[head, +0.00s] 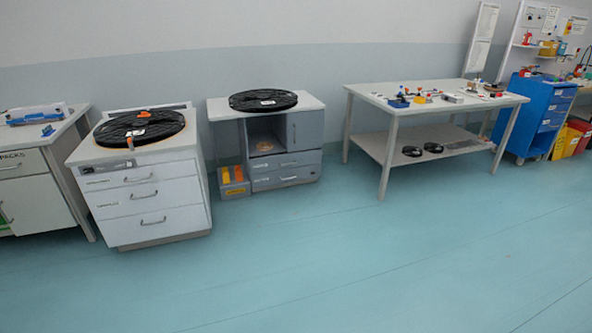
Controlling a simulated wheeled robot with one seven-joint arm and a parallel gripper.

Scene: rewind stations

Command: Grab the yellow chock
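I cannot pick out the yellow chock for sure in the head view. Yellow-orange pieces (232,174) sit in a small grey bin (225,188) on the floor, at the left side of the grey middle cabinet (287,171). They are too small to tell their shape. Small orange and yellow bits also show among the items on the long table (371,92), too small to name. My gripper is not in view.
A white drawer cabinet (150,203) carries a large black reel (165,127) with an orange piece on it. Another black reel (263,101) lies on the middle cabinet. A blue cabinet (533,110) stands far right. The teal floor (330,260) in front is clear.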

